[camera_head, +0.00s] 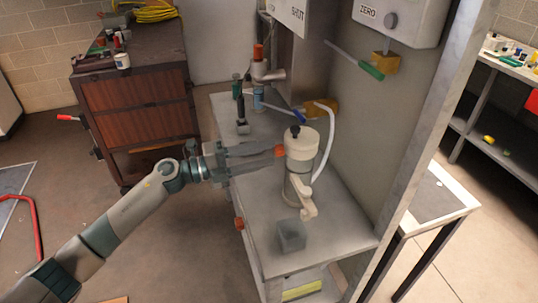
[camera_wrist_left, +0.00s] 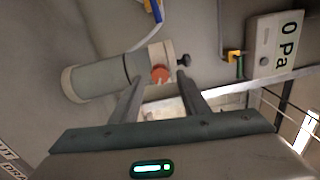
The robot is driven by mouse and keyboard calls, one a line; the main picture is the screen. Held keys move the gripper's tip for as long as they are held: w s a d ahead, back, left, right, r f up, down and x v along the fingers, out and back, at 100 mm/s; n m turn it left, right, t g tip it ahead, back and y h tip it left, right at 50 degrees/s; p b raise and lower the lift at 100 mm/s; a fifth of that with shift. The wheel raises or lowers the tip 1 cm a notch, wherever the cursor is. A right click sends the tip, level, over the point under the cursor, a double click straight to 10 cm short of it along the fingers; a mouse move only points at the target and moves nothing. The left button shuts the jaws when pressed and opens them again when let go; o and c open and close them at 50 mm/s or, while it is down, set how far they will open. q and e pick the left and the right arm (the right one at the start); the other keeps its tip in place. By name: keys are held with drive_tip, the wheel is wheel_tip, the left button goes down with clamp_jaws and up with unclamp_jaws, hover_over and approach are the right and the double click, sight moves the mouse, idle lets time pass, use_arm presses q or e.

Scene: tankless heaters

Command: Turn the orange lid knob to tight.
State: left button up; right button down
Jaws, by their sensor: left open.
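The orange lid knob (camera_head: 280,151) sticks out from the side of the lid of a cream canister (camera_head: 298,186) on the grey bench. In the left wrist view the orange knob (camera_wrist_left: 160,74) is round, and the canister (camera_wrist_left: 98,80) appears sideways. A black knob (camera_head: 295,131) tops the lid. My left gripper (camera_head: 273,154) reaches in from the left at lid height. In its wrist view the left gripper (camera_wrist_left: 160,80) is open, with the orange knob between the fingertips in the picture. I cannot tell whether they touch it. My right gripper is not in view.
A small grey box (camera_head: 291,236) sits on the bench in front of the canister. A pale hose (camera_head: 327,140) runs behind it. An orange-topped valve (camera_head: 258,55) stands farther back. A wall box marked ZERO (camera_head: 400,20) and a green-ended lever (camera_head: 371,70) are above right.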

use_arm(q)
drive_tip(key=b+v, duration=0.4)
drive_tip(key=v, duration=1.1)
drive_tip(key=shift+a, duration=0.15)
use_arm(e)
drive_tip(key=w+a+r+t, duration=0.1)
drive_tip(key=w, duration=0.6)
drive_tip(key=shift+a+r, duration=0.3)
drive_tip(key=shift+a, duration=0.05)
use_arm(q)
drive_tip(key=shift+f, duration=0.2)
